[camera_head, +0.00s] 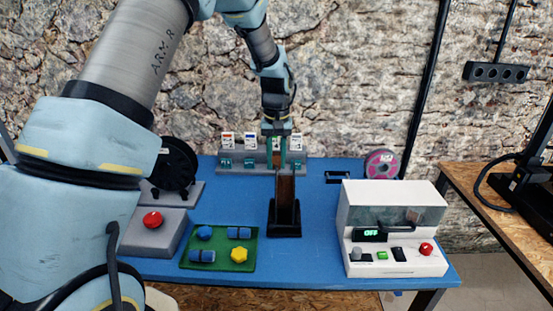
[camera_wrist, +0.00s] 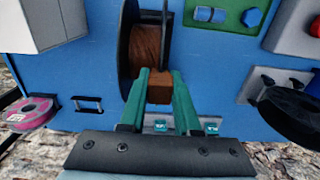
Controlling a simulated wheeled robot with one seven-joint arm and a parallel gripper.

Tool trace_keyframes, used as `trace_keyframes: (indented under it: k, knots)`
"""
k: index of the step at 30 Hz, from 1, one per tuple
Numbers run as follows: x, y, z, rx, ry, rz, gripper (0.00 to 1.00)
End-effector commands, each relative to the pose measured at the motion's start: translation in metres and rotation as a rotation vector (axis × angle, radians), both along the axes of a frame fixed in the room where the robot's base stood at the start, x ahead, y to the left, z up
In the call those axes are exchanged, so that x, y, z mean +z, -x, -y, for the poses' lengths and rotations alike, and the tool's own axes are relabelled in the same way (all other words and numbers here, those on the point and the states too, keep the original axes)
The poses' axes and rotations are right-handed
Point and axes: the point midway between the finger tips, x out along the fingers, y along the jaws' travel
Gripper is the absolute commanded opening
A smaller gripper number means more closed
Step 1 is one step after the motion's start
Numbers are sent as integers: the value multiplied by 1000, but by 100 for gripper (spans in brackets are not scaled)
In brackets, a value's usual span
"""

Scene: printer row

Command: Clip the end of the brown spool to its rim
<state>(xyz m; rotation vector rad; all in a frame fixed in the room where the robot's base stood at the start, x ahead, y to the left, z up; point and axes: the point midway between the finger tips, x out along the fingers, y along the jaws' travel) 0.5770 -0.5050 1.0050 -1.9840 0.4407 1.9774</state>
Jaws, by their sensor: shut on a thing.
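The brown spool (camera_head: 285,190) stands upright, edge-on, in a black holder (camera_head: 285,231) at the middle of the blue table. In the wrist view its brown winding (camera_wrist: 146,42) shows between two black rims (camera_wrist: 125,40). My gripper (camera_head: 276,162) is just behind and above the spool, pointing down. In the wrist view the green fingers of my gripper (camera_wrist: 160,76) are shut on a small brown piece (camera_wrist: 159,92), the spool's end by its colour, close beside the winding. Whether the piece touches the rim cannot be told.
A grey rack (camera_head: 235,165) with labelled cards stands behind the spool. A black spool (camera_head: 173,168) and a red-button box (camera_head: 153,230) are left. A green tray (camera_head: 218,261) with blue and yellow pieces lies front left. A white machine (camera_head: 392,225) and a pink spool (camera_head: 381,163) are right.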

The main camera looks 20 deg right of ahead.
Motion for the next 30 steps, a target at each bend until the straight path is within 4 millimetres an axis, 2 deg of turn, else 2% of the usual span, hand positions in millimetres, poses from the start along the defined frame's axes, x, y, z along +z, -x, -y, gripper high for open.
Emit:
trace_keyframes:
  k: [1, 13, 14, 15, 22, 23, 28, 30]
  knots:
    - [-5, 3, -2, 0, -7, -9, 0]
    - [-6, 3, -2, 0, -8, -10, 0]
    - [-6, 3, -2, 0, -8, -10, 33]
    - [-6, 3, -2, 0, -8, -10, 38]
    - [-3, 2, -1, 0, -4, -5, 63]
    - [-3, 1, -1, 0, -4, -5, 66]
    - [-2, 1, -1, 0, -3, -3, 66]
    - [-2, 1, -1, 0, -3, -3, 74]
